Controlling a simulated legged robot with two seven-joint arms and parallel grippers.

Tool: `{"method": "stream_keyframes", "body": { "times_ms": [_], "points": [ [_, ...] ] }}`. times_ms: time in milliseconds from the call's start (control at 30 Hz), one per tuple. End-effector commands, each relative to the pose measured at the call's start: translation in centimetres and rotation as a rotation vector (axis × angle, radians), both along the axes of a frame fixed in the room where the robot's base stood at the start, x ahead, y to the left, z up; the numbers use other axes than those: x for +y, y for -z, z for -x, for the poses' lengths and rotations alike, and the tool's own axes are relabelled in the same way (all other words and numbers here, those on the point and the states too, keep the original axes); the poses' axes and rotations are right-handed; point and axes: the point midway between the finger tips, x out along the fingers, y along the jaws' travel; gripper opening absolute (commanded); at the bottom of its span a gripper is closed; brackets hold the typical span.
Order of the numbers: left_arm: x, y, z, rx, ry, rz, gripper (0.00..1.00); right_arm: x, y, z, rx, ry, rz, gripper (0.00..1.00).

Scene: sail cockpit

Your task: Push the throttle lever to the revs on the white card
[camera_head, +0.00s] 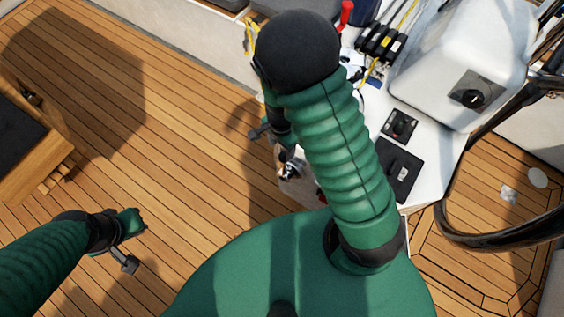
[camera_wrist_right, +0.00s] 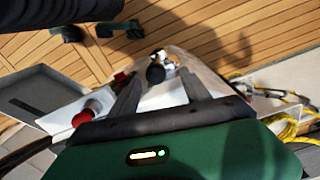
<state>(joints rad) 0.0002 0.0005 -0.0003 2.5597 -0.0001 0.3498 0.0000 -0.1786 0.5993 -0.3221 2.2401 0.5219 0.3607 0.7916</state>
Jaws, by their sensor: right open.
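My right gripper (camera_wrist_right: 160,82) is open in the right wrist view, its two dark fingers spread. A black round knob (camera_wrist_right: 155,73), apparently the throttle lever's, shows between the fingertips with bright metal behind it; I cannot tell whether they touch. In the head view my arm hides most of this right gripper (camera_head: 274,142), and a shiny metal part (camera_head: 291,170) shows just below it at the console's side. My left gripper (camera_head: 130,240) hangs over the deck, away from the console; its jaw opening is unclear. I cannot identify the white card for certain.
The white console (camera_head: 437,150) carries black switch panels (camera_head: 399,165) and a grey-white housing with a dial (camera_head: 473,98). A dark steering wheel rim (camera_head: 500,239) curves at the right. Red knobs (camera_wrist_right: 82,118) sit near the right gripper.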

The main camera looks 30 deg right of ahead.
Motion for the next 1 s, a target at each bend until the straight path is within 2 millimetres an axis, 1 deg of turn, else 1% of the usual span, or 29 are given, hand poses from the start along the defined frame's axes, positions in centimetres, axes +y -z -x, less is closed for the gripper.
{"method": "stream_keyframes", "body": {
  "times_ms": [33, 200, 300, 400, 500, 567, 800, 833, 1000],
  "points": [
    [0.0, 0.9, 0.0, 0.000, 0.000, 0.000, 0.00, -0.2, 1.9, 0.2, 0.004, 0.003, -0.001, 0.55],
    [0.0, 2.2, 0.1, 0.000, 0.000, 0.000, 0.00, -0.5, 6.4, 0.3, 0.004, 0.005, -0.006, 0.55],
    [0.0, 2.8, 0.1, 0.000, 0.000, 0.000, 0.00, -0.5, 8.8, 0.1, 0.005, 0.005, -0.006, 0.55],
    [0.0, 3.1, 0.1, 0.000, 0.000, 0.000, 0.00, -0.5, 10.6, 0.0, 0.005, 0.003, -0.005, 0.55],
    [0.0, 3.3, 0.1, 0.000, 0.001, 0.000, 0.00, -0.4, 11.6, 0.0, 0.004, 0.002, -0.006, 0.55],
    [0.0, 3.4, 0.0, 0.000, 0.001, 0.000, 0.00, -0.4, 11.9, 0.0, 0.002, 0.002, -0.005, 0.55],
    [0.0, 3.3, 0.1, 0.000, 0.000, 0.000, 0.00, -0.4, 11.9, 0.0, 0.001, 0.001, -0.005, 0.55],
    [0.0, 3.3, 0.1, 0.000, 0.000, 0.000, 0.00, -0.4, 11.9, 0.0, 0.001, 0.001, -0.005, 0.54],
    [0.0, 3.3, 0.1, 0.000, 0.000, 0.000, 0.00, -0.4, 11.9, 0.0, 0.002, 0.001, -0.005, 0.32]
  ]
}}
